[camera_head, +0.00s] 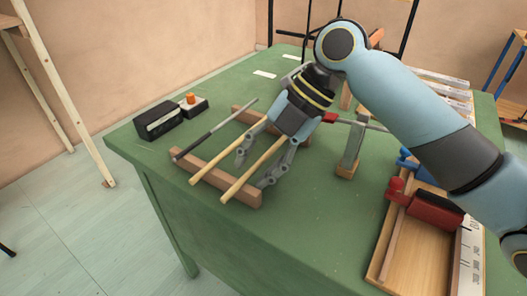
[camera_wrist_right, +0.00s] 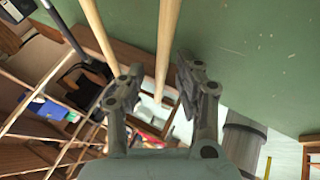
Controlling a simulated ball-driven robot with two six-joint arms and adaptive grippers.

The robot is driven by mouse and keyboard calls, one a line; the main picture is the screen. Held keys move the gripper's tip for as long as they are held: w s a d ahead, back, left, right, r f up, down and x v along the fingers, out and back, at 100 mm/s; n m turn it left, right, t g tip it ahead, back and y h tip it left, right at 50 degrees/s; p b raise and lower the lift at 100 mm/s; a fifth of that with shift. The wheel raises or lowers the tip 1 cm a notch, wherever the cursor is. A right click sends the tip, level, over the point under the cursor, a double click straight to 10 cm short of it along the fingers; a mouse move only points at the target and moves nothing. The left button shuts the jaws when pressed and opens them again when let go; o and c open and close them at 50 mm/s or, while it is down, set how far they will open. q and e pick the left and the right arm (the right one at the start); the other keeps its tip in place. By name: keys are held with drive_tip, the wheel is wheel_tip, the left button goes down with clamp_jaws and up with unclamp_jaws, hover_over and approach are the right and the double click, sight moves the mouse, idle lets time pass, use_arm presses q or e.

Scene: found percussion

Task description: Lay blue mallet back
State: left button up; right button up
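A blue object (camera_head: 407,160), possibly the blue mallet's head, shows at the far end of the wooden tray (camera_head: 381,262); my right arm hides part of it. My right gripper (camera_head: 255,168) is open over the wooden stick rack (camera_head: 243,192), with its fingers spread around the ends of the pale sticks. Two pale wooden sticks (camera_head: 224,166) lie across the rack. In the right wrist view the open fingers (camera_wrist_right: 158,88) show one stick between them (camera_wrist_right: 166,45) and one beside the left finger (camera_wrist_right: 98,30). Nothing is seen gripped. My left gripper is out of view.
A red mallet-like object (camera_head: 397,190) and a red cylinder (camera_head: 436,211) lie in the tray. A dark stick (camera_head: 215,130) lies on the rack's left. A black box (camera_head: 158,121) stands at the table's left edge. The green table (camera_head: 300,235) is clear at the front.

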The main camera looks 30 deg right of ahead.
drive_tip(key=v, duration=1.1)
drive_tip(key=shift+d+r, duration=0.2)
drive_tip(key=shift+r, duration=0.15)
drive_tip(key=shift+s+a, duration=0.1)
